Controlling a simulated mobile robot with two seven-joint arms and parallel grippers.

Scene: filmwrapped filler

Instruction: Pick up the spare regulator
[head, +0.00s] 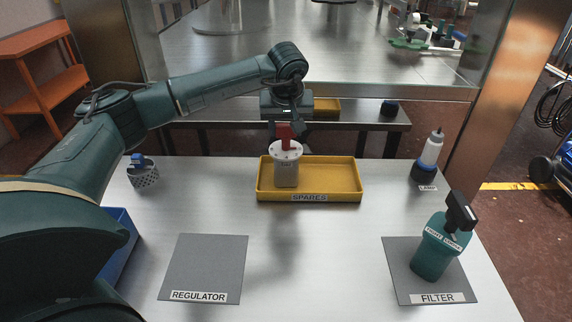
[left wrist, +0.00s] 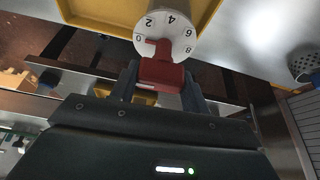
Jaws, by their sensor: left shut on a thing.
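The spare regulator (head: 287,168) is a pale grey cylinder with a white, numbered dial top and a red handle. It is upright in or just above the yellow SPARES tray (head: 335,197); I cannot tell whether its base touches the tray floor. My left gripper (head: 287,131) comes down from above and is shut on the red handle. In the left wrist view, the red handle sits between the fingers (left wrist: 160,75), with the regulator's dial (left wrist: 166,30) beyond it. My right gripper is not in view.
A grey REGULATOR mat (head: 205,265) lies empty at front left. A teal filter (head: 436,250) stands on the FILTER mat (head: 399,277) at front right. A bottle (head: 430,155) stands at back right, and a perforated cup (head: 143,175) at back left. The middle front is clear.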

